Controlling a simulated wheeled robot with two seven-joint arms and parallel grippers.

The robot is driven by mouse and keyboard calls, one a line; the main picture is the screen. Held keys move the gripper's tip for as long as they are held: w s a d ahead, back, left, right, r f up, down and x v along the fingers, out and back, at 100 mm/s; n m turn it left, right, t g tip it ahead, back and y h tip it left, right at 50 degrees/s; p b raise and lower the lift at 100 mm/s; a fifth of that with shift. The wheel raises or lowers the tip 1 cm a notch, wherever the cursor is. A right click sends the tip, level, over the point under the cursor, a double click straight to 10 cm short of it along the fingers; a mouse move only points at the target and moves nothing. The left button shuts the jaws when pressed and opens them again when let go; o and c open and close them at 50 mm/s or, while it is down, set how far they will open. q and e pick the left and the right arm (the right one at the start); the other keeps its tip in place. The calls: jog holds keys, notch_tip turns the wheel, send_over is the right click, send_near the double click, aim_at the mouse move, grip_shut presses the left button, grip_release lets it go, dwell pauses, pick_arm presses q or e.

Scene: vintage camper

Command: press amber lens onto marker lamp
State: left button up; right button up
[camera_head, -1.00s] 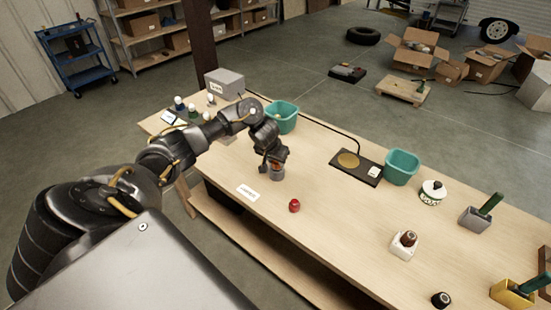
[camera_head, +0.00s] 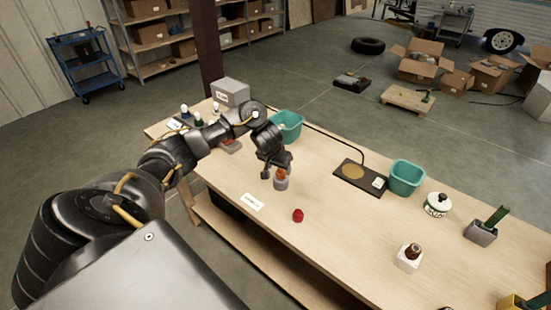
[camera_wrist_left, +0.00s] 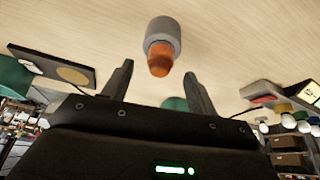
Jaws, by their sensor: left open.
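The amber lens (camera_head: 281,173) sits on top of the grey, round marker lamp (camera_head: 281,185), which stands upright on the workbench. In the left wrist view the orange lens (camera_wrist_left: 160,60) shows at the end of the grey lamp body (camera_wrist_left: 163,32); I cannot tell whether it is fully seated. My left gripper (camera_head: 272,168) is just behind and above the lens, beside it in the head view. In the left wrist view its two fingers (camera_wrist_left: 158,88) are spread wide with nothing between the tips. My right gripper is not in view.
A red lens-like piece (camera_head: 298,215) and a white label (camera_head: 252,202) lie near the front edge.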

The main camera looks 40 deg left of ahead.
pick_arm(q)
jog(key=p+v, duration=0.3)
jog(key=v, duration=0.4)
jog(key=shift+s, duration=0.1)
